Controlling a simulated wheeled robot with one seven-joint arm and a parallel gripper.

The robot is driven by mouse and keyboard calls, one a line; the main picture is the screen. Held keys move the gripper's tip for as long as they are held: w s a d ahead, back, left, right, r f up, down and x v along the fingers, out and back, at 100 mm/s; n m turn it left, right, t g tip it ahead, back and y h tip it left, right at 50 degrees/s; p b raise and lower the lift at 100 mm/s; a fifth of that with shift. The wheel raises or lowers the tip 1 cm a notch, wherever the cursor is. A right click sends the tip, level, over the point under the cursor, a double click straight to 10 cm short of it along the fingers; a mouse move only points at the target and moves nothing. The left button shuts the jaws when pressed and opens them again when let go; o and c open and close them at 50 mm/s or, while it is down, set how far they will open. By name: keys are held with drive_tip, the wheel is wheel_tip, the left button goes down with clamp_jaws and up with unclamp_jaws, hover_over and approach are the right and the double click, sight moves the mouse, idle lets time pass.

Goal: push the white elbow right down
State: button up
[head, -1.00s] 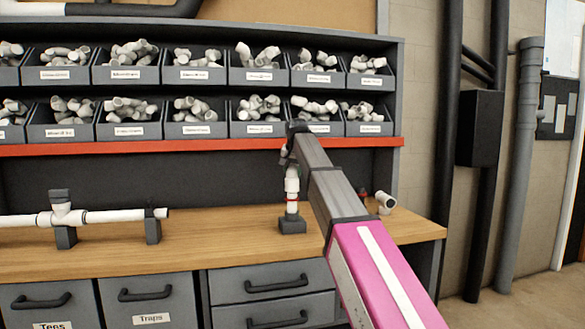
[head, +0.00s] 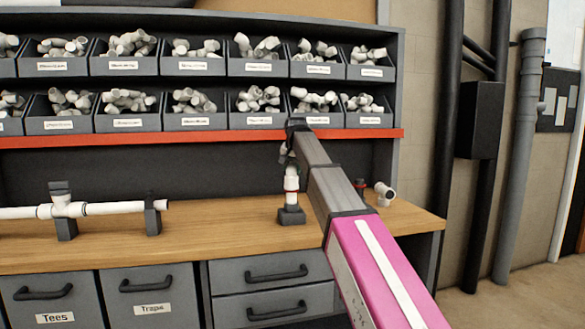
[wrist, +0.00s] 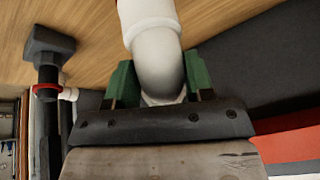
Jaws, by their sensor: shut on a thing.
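The white elbow (wrist: 158,62) fills the space between the green fingers of my gripper (wrist: 160,84) in the wrist view. My gripper is shut on it. Its collar and a white pipe run away toward the top edge. In the head view my gripper (head: 286,152) is at the top of a short upright white pipe (head: 291,182). This pipe has a red ring low down and stands in a dark grey block (head: 291,216) on the bench. My arm partly hides the elbow there, and I cannot tell how far it sits on the pipe.
The wooden bench (head: 235,232) carries a white pipe run (head: 110,208) on dark supports at left. Bins of fittings (head: 195,121) line the shelves above the red edge (head: 150,139).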

drive_tip(key=shift+f, duration=1)
idle(0.3)
drive_tip(key=o, duration=1.1)
drive_tip(key=shift+r, duration=0.1)
